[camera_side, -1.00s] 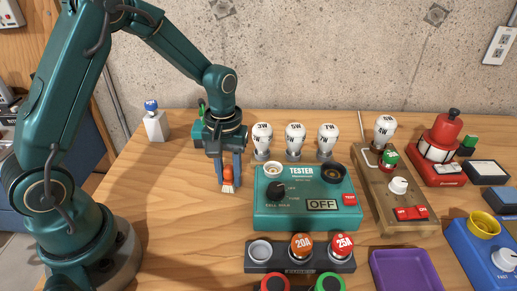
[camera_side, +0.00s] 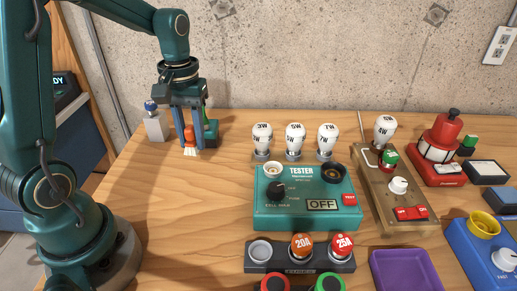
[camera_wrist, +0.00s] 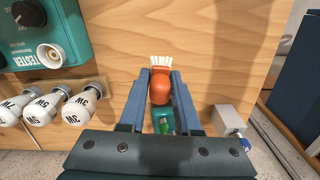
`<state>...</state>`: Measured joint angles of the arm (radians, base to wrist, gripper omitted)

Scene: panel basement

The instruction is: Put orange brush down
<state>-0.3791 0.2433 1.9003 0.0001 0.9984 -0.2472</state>
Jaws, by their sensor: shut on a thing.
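The orange brush (camera_side: 189,135) has white bristles pointing down and sits between the two blue fingers of my gripper (camera_side: 188,146), which is shut on it. In the wrist view the brush (camera_wrist: 160,88) shows its rounded orange handle between the fingertips (camera_wrist: 161,76), with the bristles beyond them. The bristles are at or just above the wooden table (camera_side: 160,205); I cannot tell whether they touch. The brush is at the left rear of the table.
A teal stand (camera_side: 211,131) is right behind my gripper. A white block with a blue knob (camera_side: 154,124) stands to the left. Several white bulbs (camera_side: 262,137) and the teal tester (camera_side: 305,205) are to the right. The table's left front is clear.

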